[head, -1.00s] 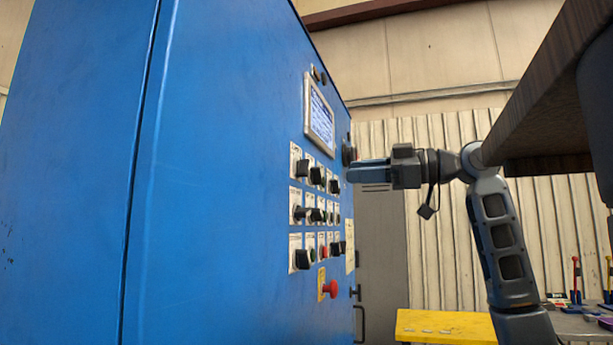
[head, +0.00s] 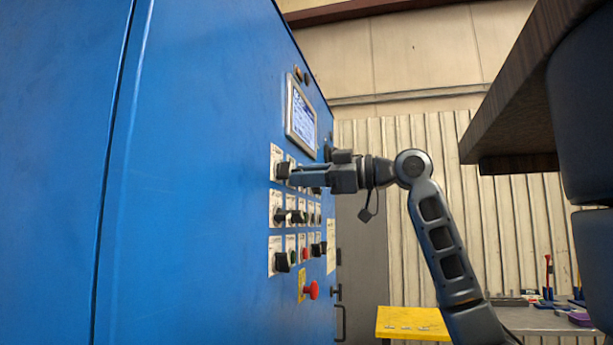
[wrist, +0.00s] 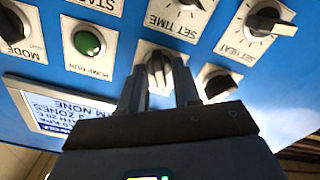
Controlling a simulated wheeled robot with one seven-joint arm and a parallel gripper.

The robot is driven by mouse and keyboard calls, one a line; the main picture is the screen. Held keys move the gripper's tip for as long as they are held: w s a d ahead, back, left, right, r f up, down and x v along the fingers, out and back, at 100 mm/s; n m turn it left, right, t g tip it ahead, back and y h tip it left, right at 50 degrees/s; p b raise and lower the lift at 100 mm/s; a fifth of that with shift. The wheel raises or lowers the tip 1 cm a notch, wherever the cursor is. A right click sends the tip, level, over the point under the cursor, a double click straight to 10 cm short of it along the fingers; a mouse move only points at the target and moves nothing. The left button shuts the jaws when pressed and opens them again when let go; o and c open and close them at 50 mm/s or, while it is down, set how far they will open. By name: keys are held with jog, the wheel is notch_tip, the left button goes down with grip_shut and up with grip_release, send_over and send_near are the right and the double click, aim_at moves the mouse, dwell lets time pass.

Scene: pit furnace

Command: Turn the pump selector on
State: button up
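The blue cabinet's control panel carries rows of black selector knobs on white label plates. In the wrist view, one black knob (wrist: 158,72) sits between my gripper's (wrist: 160,78) two dark fingers, one on each side, with narrow gaps seeming to remain. Its label is not readable, so I cannot confirm it is the pump selector. A green button (wrist: 88,42) labelled PUMP RUN is beside it. In the head view my gripper (head: 292,173) reaches the top row of knobs, its tip by the leftmost knob (head: 282,171).
Neighbouring knobs SET TIME (wrist: 190,4), SET HEAT (wrist: 263,20) and an unlabelled-looking one (wrist: 219,84) are close to the fingers. A screen (head: 301,118) is above the knobs. A red mushroom button (head: 312,290) is below. A yellow table (head: 412,322) stands behind.

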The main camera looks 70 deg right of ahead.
grip_shut()
jog(key=shift+m, duration=0.3)
jog(key=m+p, duration=0.8)
jog(key=m, duration=0.3)
jog(key=shift+d, duration=0.2)
jog(key=shift+m, duration=0.4)
dwell(0.4)
jog(key=shift+o, duration=0.8)
grip_release()
